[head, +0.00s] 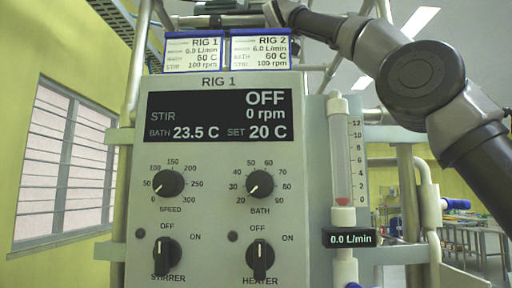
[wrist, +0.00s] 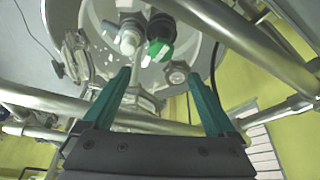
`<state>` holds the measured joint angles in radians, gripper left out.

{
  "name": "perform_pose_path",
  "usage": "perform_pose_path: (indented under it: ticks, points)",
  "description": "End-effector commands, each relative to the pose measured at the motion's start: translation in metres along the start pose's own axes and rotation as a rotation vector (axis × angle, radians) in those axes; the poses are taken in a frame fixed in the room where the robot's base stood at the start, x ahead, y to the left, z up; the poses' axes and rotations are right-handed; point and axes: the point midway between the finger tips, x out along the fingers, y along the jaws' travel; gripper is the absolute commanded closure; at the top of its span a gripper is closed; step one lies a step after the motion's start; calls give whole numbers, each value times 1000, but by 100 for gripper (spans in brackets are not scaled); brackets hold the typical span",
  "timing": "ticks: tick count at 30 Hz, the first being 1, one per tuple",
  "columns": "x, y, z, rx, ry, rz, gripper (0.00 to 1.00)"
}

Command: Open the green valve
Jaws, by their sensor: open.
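The green valve (wrist: 160,48) shows in the wrist view as a green knob at the top centre, among metal fittings under a round glass or metal vessel. My gripper (wrist: 158,74) has two teal fingers, spread apart and empty. In the picture the green knob lies just beyond the fingertips, roughly between them, and the fingers do not appear to touch it. I cannot tell the exact distance or how far the valve is turned. In the head view I see neither the green valve nor my gripper; only my arm shows at the upper right.
In the head view the RIG 1 control panel (head: 217,215) fills the middle, with a flow meter (head: 341,150) beside it. A blue-handled valve (head: 455,204) is at the right. Metal frame tubes (wrist: 250,45) cross around my gripper in the wrist view.

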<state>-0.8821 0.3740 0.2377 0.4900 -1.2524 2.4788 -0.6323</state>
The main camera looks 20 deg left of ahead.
Motion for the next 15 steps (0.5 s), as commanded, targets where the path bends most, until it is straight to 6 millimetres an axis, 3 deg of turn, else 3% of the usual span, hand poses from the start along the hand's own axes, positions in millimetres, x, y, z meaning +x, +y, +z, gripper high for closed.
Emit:
perform_pose_path:
  ticks: [8,15]
  points:
    - [19,2,-1,-1,-5,4,8]
    - [58,1,1,2,-3,0,8]
